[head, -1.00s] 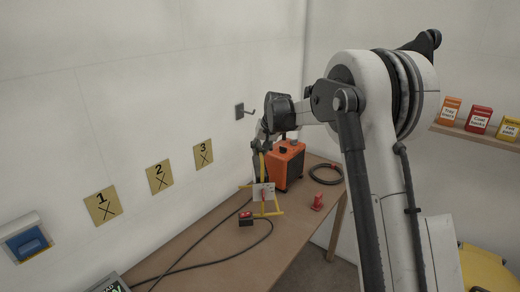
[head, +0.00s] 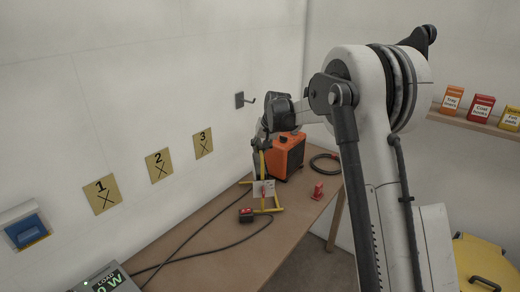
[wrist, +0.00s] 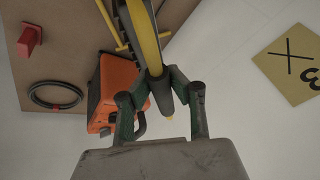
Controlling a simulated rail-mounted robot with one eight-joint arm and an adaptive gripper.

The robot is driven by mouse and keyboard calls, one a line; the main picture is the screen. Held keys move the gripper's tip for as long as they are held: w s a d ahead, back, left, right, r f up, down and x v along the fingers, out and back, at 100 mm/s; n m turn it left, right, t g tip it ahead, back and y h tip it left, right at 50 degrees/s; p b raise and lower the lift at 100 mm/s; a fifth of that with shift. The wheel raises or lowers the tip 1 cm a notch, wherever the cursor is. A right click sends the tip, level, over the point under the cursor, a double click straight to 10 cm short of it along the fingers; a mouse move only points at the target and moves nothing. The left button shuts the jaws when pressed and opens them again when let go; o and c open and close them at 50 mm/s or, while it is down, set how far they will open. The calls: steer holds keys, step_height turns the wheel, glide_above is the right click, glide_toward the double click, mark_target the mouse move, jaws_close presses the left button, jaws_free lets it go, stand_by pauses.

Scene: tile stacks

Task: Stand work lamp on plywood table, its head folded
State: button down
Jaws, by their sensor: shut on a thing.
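The work lamp (head: 262,165) has a yellow post, a yellow base frame and a pale grey panel low on its front. It is upright over the plywood table (head: 225,262); I cannot tell whether its feet touch the top. My gripper (head: 263,144) is shut on the upper post. In the wrist view my gripper (wrist: 160,102) has a finger on each side of the yellow post (wrist: 148,38), with a dark part alongside. The panel appears to be the head folded down against the post, but it is small and partly hidden.
An orange heater (head: 288,158) stands right behind the lamp. A red block (head: 318,191), a coiled black hose (head: 325,172) and a red-black switch box (head: 246,214) with trailing cable (head: 205,245) are nearby. A wall hook (head: 246,99) is above. A meter (head: 108,283) stands at the near left.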

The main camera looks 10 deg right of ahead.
steer(key=shift+f+b, duration=0.4)
steer(key=shift+f, duration=0.05)
stand_by(0.3)
steer(key=c, duration=1.7)
jaws_free()
steer(key=shift+o, duration=0.6)
steer(key=shift+s, duration=0.1)
